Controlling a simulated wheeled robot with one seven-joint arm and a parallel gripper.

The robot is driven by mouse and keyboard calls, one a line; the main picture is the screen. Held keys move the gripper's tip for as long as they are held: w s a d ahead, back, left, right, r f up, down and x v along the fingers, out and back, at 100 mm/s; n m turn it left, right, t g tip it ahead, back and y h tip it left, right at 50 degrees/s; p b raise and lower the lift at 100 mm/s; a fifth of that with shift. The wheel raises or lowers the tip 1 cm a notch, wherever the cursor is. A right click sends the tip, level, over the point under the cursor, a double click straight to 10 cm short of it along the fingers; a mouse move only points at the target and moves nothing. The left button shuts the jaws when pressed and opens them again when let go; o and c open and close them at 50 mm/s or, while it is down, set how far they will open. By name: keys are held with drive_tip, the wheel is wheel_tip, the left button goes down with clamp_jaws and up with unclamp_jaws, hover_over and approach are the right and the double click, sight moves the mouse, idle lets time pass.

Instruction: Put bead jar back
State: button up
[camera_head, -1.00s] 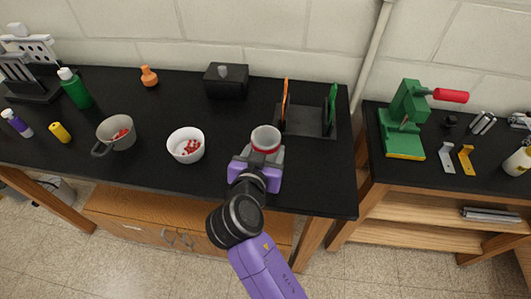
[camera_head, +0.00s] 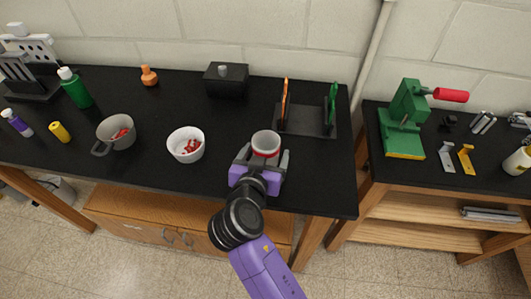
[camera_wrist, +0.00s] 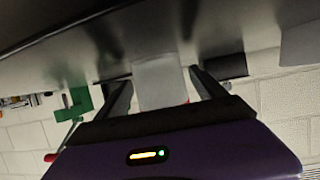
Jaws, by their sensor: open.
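The bead jar (camera_head: 265,143) is a small clear-whitish cup with red beads low inside. It stands upright on the black table near the front edge, right of the white bowl. My gripper (camera_head: 265,160) is open, with one finger on each side of the jar and gaps showing. In the wrist view the jar (camera_wrist: 158,82) shows as a pale block between the two dark fingers (camera_wrist: 160,88), with a trace of red at its edge.
A white bowl (camera_head: 186,152) with red bits and a grey mug (camera_head: 117,137) with red bits stand to the left. A black rack (camera_head: 305,121) with orange and green uprights stands behind right. A green press (camera_head: 404,120) is on the right bench. Table between bowl and jar is clear.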

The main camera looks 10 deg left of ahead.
drive_tip(key=b+v, duration=0.1)
drive_tip(key=v, duration=1.1)
drive_tip(key=shift+a+r, duration=0.1)
drive_tip(key=s+a+r+n+t+y, duration=0.1)
drive_tip(key=a+r+n+y, duration=0.2)
drive_tip(key=a+n+y, duration=0.3)
drive_tip(key=s+d+f+m+h, duration=0.2)
drive_tip(key=s+d, duration=1.2)
drive_tip(key=d, duration=0.2)
drive_tip(key=s+d+f+m+h, duration=0.2)
drive_tip(key=s+d, duration=1.2)
drive_tip(key=d, duration=0.2)
drive_tip(key=shift+d+f+m+h, duration=0.2)
drive_tip(key=shift+f+m+h, duration=0.1)
drive_tip(key=shift+f, duration=0.05)
